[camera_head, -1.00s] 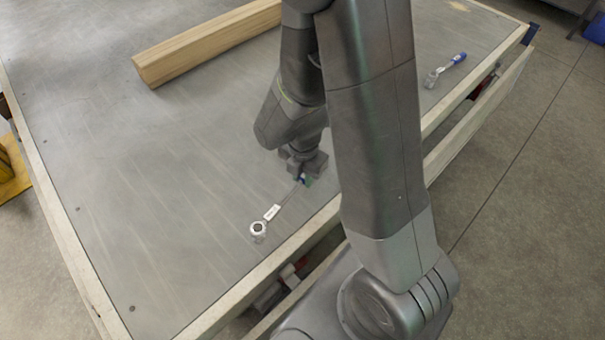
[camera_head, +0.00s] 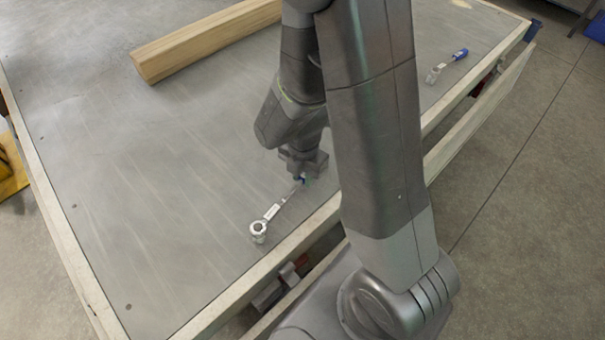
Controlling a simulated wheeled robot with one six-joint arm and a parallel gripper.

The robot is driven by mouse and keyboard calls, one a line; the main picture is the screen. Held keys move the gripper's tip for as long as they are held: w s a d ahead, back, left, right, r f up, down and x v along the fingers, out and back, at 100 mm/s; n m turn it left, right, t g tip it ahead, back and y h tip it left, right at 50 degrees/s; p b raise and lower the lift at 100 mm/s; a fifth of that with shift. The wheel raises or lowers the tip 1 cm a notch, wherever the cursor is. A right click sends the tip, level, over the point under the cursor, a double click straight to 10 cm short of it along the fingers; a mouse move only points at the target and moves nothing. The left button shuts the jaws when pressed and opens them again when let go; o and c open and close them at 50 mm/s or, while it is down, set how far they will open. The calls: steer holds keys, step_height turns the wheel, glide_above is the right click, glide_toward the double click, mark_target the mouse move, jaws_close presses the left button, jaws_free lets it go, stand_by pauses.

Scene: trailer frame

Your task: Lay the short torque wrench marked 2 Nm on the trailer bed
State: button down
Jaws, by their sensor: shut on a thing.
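A torque wrench (camera_head: 272,212) with a round silver ratchet head and a white label lies at or just above the grey trailer bed (camera_head: 150,190), near its front edge. The marking on the label is too small to read. My gripper (camera_head: 303,176) points down and is shut on the wrench's handle end, where a little blue and green shows. I cannot tell whether the wrench touches the bed. A second wrench (camera_head: 447,66) with a blue handle and silver head lies on the bed at the upper right.
A wooden beam (camera_head: 205,40) lies across the back of the bed. A pale wooden rim (camera_head: 250,285) edges the bed. My own arm hides part of the bed's right side. The bed's left and middle are clear.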

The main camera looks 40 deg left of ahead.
steer(key=shift+f+b, duration=0.6)
steer(key=shift+c, duration=2)
jaws_free()
steer(key=o, duration=0.4)
step_height(320, 180, up, 14)
steer(key=p, duration=0.2)
steer(key=shift+w, duration=0.15)
steer(key=shift+f, duration=0.15)
